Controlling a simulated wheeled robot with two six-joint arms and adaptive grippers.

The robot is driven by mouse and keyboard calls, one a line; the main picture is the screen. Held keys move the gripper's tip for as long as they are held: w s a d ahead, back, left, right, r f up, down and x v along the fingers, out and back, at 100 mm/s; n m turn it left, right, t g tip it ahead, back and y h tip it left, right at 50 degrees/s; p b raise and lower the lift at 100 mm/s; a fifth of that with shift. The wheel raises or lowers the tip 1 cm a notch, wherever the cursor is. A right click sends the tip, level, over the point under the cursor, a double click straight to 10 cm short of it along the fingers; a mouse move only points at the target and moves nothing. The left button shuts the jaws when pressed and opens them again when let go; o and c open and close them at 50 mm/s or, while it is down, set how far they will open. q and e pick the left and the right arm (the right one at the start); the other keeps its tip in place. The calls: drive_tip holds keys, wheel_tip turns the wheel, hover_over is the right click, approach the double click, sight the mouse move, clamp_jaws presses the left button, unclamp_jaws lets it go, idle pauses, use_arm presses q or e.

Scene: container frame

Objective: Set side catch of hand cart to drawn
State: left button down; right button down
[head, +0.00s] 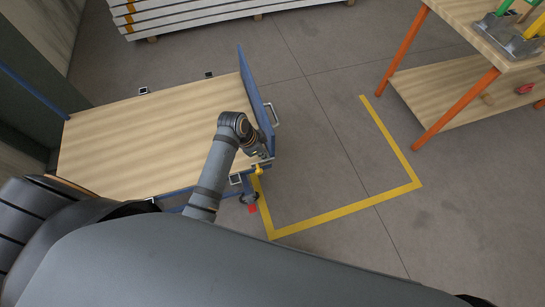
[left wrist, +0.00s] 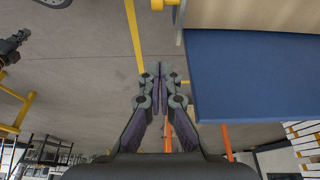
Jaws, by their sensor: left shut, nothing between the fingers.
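The hand cart (head: 150,135) has a wooden deck and a blue frame. A blue panel (head: 251,88) stands up at its right end with a metal handle (head: 272,114) on it. A small yellow catch (head: 258,170) sits at the near right corner, by the panel's lower end. In the left wrist view a yellow piece (left wrist: 166,4), apparently this catch, is at the top edge, partly cut off. My left gripper (head: 263,158) is close to the catch; its fingers (left wrist: 160,72) are shut and empty, beside the blue panel (left wrist: 245,75). Whether it touches the catch is unclear. My right gripper is out of view.
A yellow floor line (head: 345,214) marks a bay right of the cart, with clear floor inside. A wooden workbench (head: 465,95) with orange legs stands at the upper right. A stack of white panels (head: 190,14) lies at the back.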

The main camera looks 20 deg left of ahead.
use_arm(q)
drive_tip(key=shift+s+d+r, duration=0.1)
drive_tip(key=shift+d+r, duration=0.05)
drive_tip(key=shift+r, duration=0.2)
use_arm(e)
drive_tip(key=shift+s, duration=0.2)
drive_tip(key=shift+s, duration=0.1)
